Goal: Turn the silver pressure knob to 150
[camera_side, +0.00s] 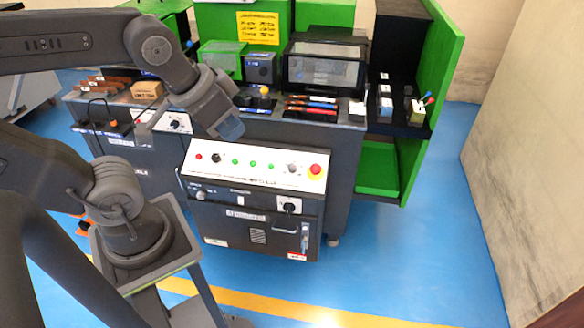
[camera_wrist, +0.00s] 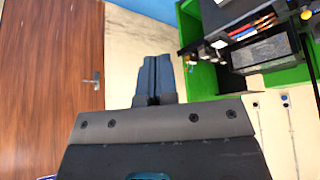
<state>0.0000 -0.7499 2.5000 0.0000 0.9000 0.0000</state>
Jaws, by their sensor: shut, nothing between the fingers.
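The control cabinet (camera_side: 258,232) stands in front of the bench, with a white sloped top panel. A small greyish knob (camera_side: 202,194) sits at the upper left of its front face. Another grey knob (camera_side: 292,168) sits on the top panel, left of the red button. The labels and dial marks are too small to read, so I cannot tell which is the pressure knob. My gripper (camera_side: 229,128) is above and behind the top panel, apart from both knobs. In the wrist view its blue-grey fingers (camera_wrist: 155,77) are together and empty. No knob shows there.
A red mushroom button (camera_side: 315,171) and several small buttons share the top panel. A black rotary switch (camera_side: 289,207) is on the cabinet's front. The bench behind carries a monitor (camera_side: 325,68) and coloured-handled tools (camera_side: 312,104). Blue floor (camera_side: 400,250) is clear at right.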

